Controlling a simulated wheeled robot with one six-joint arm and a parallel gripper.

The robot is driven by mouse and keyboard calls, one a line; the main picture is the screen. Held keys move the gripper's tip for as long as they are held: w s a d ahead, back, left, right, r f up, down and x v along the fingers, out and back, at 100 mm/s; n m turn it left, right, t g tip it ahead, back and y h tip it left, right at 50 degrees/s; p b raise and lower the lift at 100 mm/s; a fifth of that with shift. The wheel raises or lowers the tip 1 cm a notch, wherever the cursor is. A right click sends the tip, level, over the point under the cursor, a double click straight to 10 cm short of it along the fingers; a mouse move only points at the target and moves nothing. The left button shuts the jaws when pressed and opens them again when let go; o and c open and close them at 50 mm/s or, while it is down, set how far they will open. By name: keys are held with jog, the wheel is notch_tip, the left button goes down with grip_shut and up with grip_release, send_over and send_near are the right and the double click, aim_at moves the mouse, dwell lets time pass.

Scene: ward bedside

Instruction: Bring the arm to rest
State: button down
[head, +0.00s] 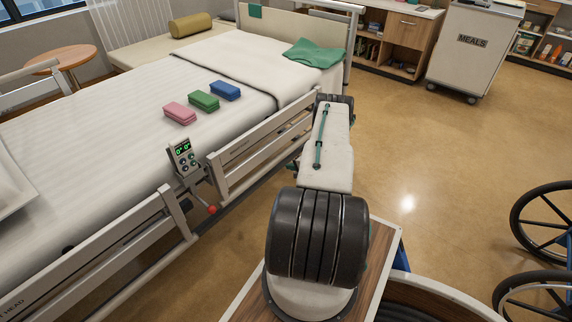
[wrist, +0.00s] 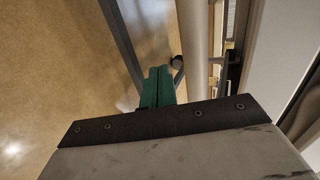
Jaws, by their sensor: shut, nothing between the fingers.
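My arm stretches out from the lower middle of the head view toward the bed's side rail. Its far end is at the upper middle, and the fingers are hidden there behind the arm. In the wrist view my gripper (wrist: 158,88) shows as two green fingers side by side, shut with nothing between them. It points down past a bed rail post toward the floor and touches nothing that I can make out.
The bed (head: 130,85) with side rails (head: 262,150) stands close on the left. Pink (head: 179,113), green (head: 203,101) and blue (head: 225,91) blocks lie on it. A wheelchair (head: 545,230) is at right, a meals cart (head: 474,50) behind. The floor (head: 430,140) between is clear.

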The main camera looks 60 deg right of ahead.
jog(key=s+a+f, duration=0.1)
jog(key=s, duration=0.8)
jog(key=shift+a+f, duration=0.15)
jog(key=shift+a, duration=0.05)
jog(key=shift+s, duration=0.1)
